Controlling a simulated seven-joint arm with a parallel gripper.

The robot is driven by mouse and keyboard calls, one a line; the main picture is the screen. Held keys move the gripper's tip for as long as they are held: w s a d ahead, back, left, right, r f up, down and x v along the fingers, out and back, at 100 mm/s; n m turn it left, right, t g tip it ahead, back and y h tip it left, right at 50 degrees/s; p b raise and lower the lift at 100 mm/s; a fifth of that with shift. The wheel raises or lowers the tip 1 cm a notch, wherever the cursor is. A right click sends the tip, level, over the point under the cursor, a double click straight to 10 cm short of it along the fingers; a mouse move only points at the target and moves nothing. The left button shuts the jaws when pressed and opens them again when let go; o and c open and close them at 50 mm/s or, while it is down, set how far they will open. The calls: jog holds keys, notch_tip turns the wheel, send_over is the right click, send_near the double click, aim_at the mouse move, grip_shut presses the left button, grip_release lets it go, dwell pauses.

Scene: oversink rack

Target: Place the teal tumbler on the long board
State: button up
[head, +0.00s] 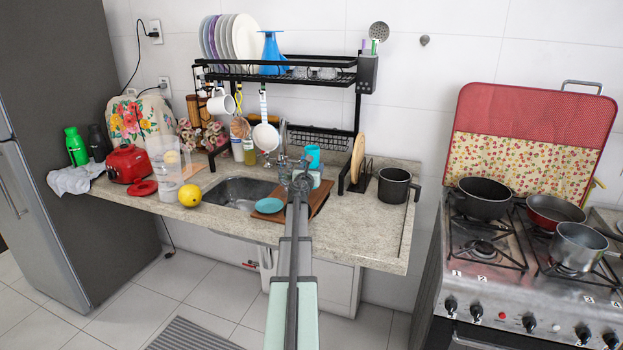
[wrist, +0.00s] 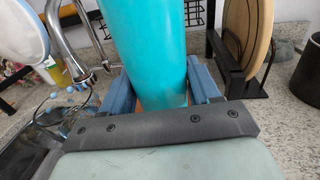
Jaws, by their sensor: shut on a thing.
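The teal tumbler (head: 313,154) is upright at the far end of my arm in the head view. In the wrist view the teal tumbler (wrist: 145,45) stands between the two blue fingers of my gripper (wrist: 160,88), which is shut on it. The long board (head: 319,199), brown wood, lies by the right side of the sink, partly hidden by my arm. The tumbler's base is hidden, so I cannot tell whether it touches the board.
A teal dish (head: 269,205) sits left of my arm, by the sink (head: 232,190). A round wooden board (head: 358,157) stands in a black holder, with a dark pot (head: 394,185) right of it. The black rack (head: 290,76) spans above. The right front counter is clear.

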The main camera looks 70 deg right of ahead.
jog(key=shift+f, duration=1.85)
jog(key=shift+f, duration=0.15)
jog(key=o, duration=1.1)
jog(key=shift+c, duration=0.2)
jog(key=shift+r, duration=0.2)
jog(key=a, duration=0.4)
jog(key=s+a, duration=0.1)
jog(key=a, duration=0.7)
jog(key=shift+s, duration=0.3)
